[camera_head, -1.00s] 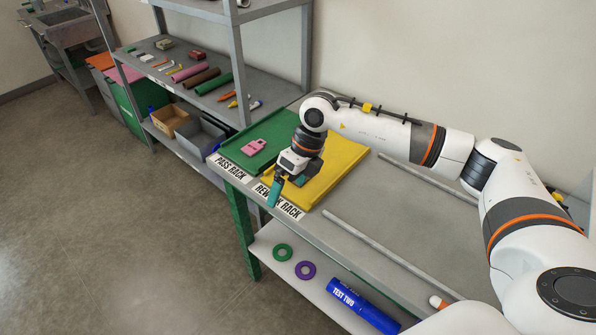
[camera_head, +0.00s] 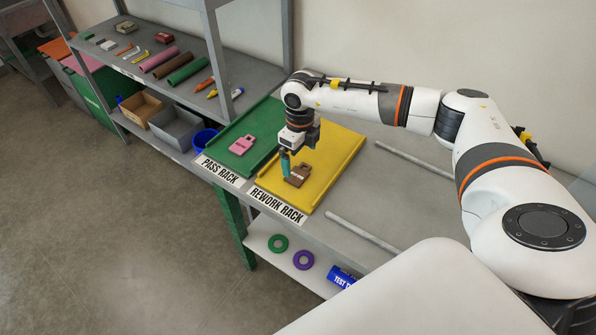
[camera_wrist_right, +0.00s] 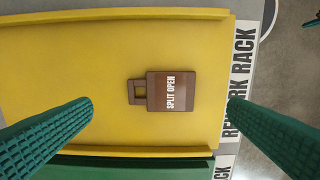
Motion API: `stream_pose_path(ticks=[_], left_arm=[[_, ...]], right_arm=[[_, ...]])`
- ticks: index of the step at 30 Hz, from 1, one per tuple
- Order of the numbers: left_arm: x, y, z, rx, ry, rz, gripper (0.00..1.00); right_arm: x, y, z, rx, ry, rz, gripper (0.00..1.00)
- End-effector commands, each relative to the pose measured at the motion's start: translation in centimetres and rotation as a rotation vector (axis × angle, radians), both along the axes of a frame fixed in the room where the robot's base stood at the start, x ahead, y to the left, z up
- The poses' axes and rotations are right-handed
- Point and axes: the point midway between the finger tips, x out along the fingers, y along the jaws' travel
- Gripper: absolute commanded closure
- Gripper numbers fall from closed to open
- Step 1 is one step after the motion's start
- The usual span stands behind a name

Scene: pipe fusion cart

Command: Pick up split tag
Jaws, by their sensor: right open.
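The split tag (camera_head: 297,176) is a brown tag with a handle loop, lying flat on the yellow rework rack (camera_head: 335,160). In the right wrist view the tag (camera_wrist_right: 172,92) reads "SPLIT OPEN", with its loop to the left. My right gripper (camera_head: 286,163) is open and empty above the tag. In the right wrist view, its two green ribbed fingers stand apart on either side of the tag, not touching it. My left gripper is not in view.
A pink tag (camera_head: 242,144) lies on the green pass rack (camera_head: 262,128) beside the yellow one. Grey rods (camera_head: 362,231) lie on the table to the right. A shelf unit (camera_head: 262,86) with tubes and small items stands behind on the left.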

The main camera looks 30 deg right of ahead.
Motion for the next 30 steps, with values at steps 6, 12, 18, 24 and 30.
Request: stream_pose_path(ticks=[6, 12, 18, 24, 30], left_arm=[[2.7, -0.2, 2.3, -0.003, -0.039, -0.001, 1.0], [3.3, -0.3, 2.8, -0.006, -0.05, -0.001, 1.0], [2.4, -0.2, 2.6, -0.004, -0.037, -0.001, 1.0], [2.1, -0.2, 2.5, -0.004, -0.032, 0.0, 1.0], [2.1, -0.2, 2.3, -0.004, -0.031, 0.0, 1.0]], right_arm=[[-0.2, 0.1, -2.4, 0.0, 0.005, 0.0, 0.02], [-0.1, 0.2, -5.0, 0.001, 0.003, 0.0, 0.02], [-0.1, 0.2, -5.3, 0.001, 0.0, 0.002, 0.02], [-0.1, 0.2, -5.3, 0.001, 0.0, 0.001, 0.02], [-0.1, 0.1, -5.5, 0.001, 0.0, 0.001, 0.05]])
